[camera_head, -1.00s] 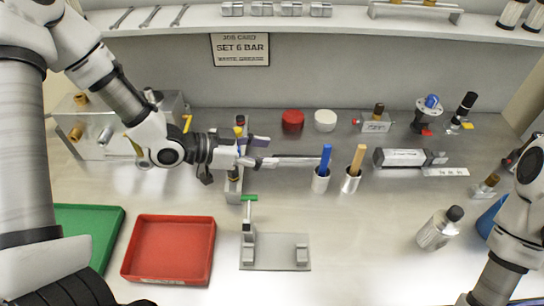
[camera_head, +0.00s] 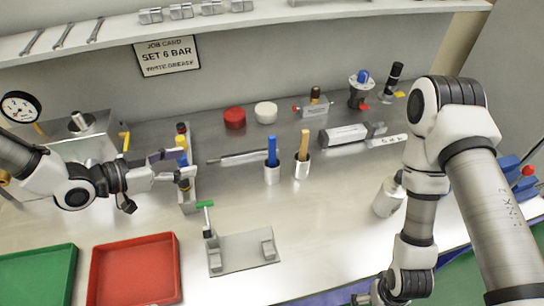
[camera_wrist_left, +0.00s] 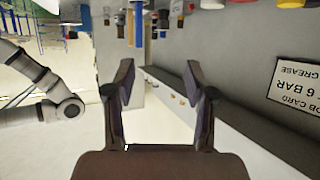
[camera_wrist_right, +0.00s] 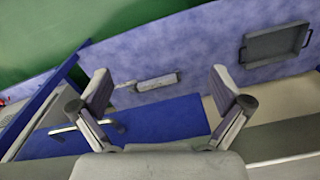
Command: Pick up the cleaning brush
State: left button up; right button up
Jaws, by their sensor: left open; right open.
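Two upright handles stand in small metal cups on the bench in the head view. One handle is blue (camera_head: 272,152) and one is wooden (camera_head: 304,147). Their lower ends are hidden in the cups, so I cannot tell which is the cleaning brush. My left gripper (camera_head: 177,164) is open and empty, left of both cups by a fitting with a yellow part. Its spread fingers (camera_wrist_left: 160,80) show in the left wrist view. My right gripper (camera_wrist_right: 158,88) is open, with a grey tool with a handle (camera_wrist_right: 148,82) visible beyond its fingers on a blue surface.
A red tray (camera_head: 135,270) and a green tray (camera_head: 38,277) are at front left. A grey stand with a green-topped lever (camera_head: 243,252) is in front of the cups. A bottle (camera_head: 387,197) is partly behind my right arm.

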aim_at(272, 139)
jog(key=k+l, duration=0.1)
jog(key=l, duration=1.9)
